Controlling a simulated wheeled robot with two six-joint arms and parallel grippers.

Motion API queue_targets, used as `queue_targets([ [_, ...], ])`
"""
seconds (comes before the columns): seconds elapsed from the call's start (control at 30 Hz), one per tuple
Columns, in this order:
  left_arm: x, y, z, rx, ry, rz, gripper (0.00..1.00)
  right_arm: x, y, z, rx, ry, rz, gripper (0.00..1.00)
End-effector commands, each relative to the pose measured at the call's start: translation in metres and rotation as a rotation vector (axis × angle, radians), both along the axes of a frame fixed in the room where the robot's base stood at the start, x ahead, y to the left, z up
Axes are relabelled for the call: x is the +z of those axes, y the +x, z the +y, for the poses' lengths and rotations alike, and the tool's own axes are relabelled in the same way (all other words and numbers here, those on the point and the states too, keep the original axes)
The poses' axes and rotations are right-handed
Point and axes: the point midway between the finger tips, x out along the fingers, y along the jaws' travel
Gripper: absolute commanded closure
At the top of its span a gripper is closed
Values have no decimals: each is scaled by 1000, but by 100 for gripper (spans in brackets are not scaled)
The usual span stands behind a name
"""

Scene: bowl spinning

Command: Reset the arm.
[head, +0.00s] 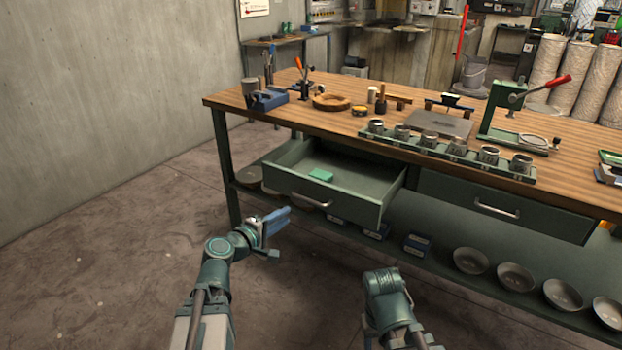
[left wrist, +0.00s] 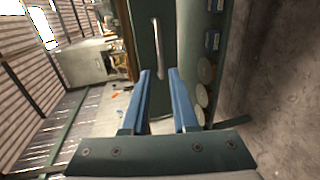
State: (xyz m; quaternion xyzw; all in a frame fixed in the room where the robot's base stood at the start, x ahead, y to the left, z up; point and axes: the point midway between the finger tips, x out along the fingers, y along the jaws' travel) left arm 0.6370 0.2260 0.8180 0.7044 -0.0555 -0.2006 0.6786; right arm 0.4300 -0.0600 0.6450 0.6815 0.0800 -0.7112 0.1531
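My left gripper (head: 277,222) has blue fingers and is held in front of the workbench, a little below and in front of the pulled-out drawer (head: 345,204). In the left wrist view its two fingers (left wrist: 160,72) stand apart with nothing between them. The drawer's handle (left wrist: 159,48) shows just beyond the fingertips there, and I see no contact. My right arm (head: 388,290) shows at the bottom middle of the head view. Its gripper is not visible.
Several bowls (head: 515,276) stand on the lower shelf. The wooden benchtop (head: 360,122) carries tools and a row of metal cups. The floor (head: 110,240) at the left is clear.

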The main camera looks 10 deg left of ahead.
Motion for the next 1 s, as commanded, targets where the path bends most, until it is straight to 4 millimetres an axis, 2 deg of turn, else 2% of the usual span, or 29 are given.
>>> queue_targets([
  [0.07,4,-1,-8,-24,19,9,73,7,0,0,0,0,0,50],
  [0.13,8,-4,-28,-85,71,33,73,21,0,0,0,0,0,50],
  [0.27,15,-23,-91,-302,263,117,73,63,0,0,0,0,0,50],
  [0.3,16,-34,-111,-386,338,151,73,77,0,0,0,0,0,50],
  [0.4,14,-65,-151,-589,531,240,73,110,0,0,0,0,0,50],
  [0.5,15,-100,-176,-779,724,332,73,142,0,0,-1,0,0,50],
  [0.6,21,-135,-186,-948,916,427,73,173,0,0,-1,0,0,50],
  [0.73,36,-171,-184,-1115,1135,545,73,206,0,0,-1,0,0,50],
  [0.9,56,-197,-173,-1233,1334,664,73,231,0,0,-1,0,0,50],
  [1.0,63,-205,-169,-1263,1395,704,73,236,0,0,-1,0,0,50],
])
